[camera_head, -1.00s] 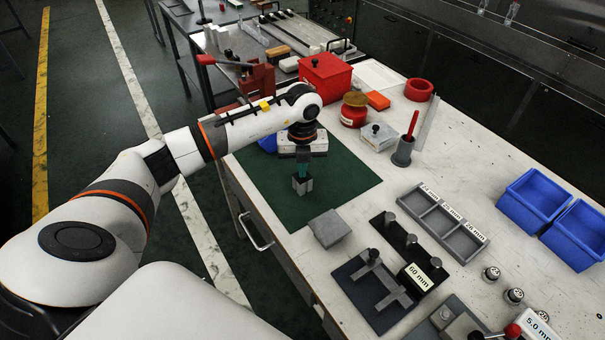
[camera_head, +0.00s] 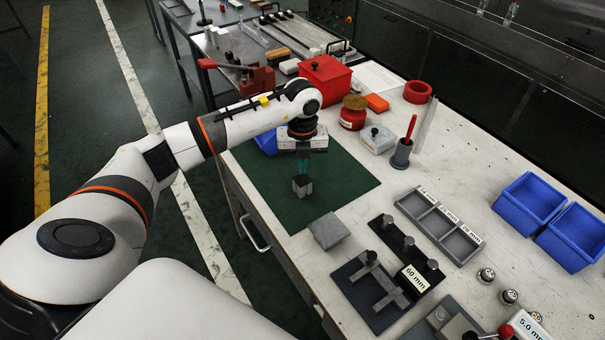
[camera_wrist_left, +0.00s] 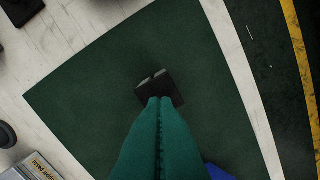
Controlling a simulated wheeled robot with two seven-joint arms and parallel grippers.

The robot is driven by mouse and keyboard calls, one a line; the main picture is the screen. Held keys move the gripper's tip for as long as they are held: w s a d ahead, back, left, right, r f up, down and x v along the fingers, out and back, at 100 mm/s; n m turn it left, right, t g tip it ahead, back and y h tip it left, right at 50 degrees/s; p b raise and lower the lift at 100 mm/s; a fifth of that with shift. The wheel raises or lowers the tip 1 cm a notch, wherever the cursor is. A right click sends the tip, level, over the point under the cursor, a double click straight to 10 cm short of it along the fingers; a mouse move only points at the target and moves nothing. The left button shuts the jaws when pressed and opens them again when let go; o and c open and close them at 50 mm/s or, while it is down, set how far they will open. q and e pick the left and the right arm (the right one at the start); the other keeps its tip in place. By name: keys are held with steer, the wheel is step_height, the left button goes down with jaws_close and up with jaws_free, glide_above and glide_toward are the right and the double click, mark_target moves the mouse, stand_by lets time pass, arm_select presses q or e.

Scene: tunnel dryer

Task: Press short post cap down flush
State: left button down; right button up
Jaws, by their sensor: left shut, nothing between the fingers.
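A small grey post with a dark cap-like top (camera_head: 302,187) stands on the green mat (camera_head: 345,180). Its fit is too small to judge in the head view. My left gripper (camera_head: 302,175) points straight down over it, its teal fingers shut with nothing between them. In the left wrist view the shut fingers (camera_wrist_left: 160,102) reach to a dark block (camera_wrist_left: 172,88), which they partly hide. I cannot tell whether the tips touch it or hang just above. My right gripper is not in view.
A grey square block (camera_head: 329,230) lies at the mat's near corner. Fixtures with a 60 mm label (camera_head: 415,278), a three-compartment tray (camera_head: 438,225) and blue bins (camera_head: 530,200) stand to the right. A red box (camera_head: 325,78) is behind. The mat around the post is clear.

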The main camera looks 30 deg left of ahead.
arm_select(q)
steer(key=shift+r+p, duration=1.05)
steer(key=shift+r, duration=0.6)
